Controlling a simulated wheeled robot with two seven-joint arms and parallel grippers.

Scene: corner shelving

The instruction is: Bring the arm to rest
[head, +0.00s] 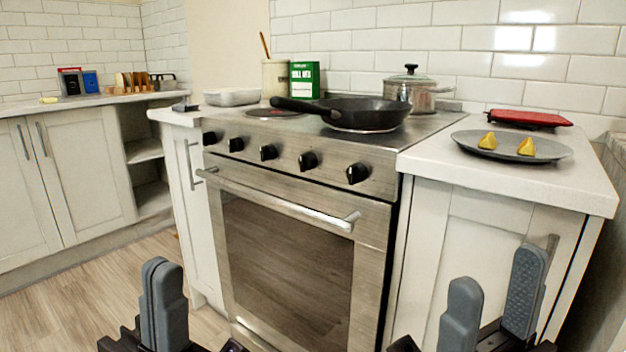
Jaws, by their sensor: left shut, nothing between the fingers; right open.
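My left gripper (163,300) is at the bottom left of the head view, in front of the oven and low over the floor. Its grey fingers are together with nothing between them. My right gripper (493,300) is at the bottom right, in front of the white cabinet below the right counter. Its two grey fingers are spread apart and the gap is empty. Most of both arms is out of view.
The stove (300,170) stands ahead with a black pan (365,112) and a lidded pot (410,90) on it. Its oven handle (280,200) sticks out. A grey plate (465,145) with two yellow pieces and a red object (515,118) lie on the right counter (570,185).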

